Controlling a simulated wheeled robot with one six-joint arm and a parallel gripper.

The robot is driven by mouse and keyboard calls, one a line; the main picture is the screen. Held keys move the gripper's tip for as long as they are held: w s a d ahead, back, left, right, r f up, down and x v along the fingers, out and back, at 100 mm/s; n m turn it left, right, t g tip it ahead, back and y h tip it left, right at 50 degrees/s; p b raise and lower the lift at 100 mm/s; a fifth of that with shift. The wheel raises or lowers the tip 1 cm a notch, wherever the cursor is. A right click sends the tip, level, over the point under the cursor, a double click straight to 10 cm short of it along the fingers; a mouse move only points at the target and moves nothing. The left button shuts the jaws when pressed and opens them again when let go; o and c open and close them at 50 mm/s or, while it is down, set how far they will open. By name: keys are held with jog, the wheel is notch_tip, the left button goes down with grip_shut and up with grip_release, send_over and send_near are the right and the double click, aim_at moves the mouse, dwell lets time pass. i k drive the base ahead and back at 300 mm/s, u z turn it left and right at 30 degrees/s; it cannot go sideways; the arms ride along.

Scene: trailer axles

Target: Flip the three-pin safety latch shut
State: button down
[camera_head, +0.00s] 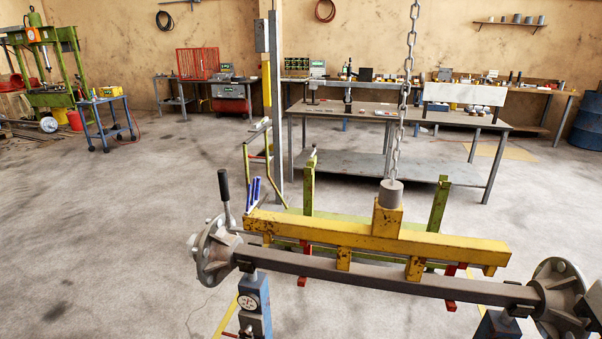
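A yellow lifting beam (360,236) lies along a grey trailer axle (390,280) and hangs from a chain (402,110). At its left end stands an upright lever with a black grip (224,187). Beside the lever are upright blue prongs (254,190), close together; their exact number is hard to make out. I cannot tell which of these parts belongs to the three-pin safety latch, nor how the latch is set. Red tabs (451,287) show below the beam. My gripper is not in view.
Wheel hubs (216,253) and (563,295) end the axle, which rests on blue stands (254,305). Green posts (438,204) rise behind the beam. A workbench (400,118) stands farther back. The concrete floor at left is clear.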

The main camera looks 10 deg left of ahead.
aim_at(253, 193)
jog(key=u, duration=0.4)
jog(key=i, duration=0.85)
jog(key=u, duration=0.75)
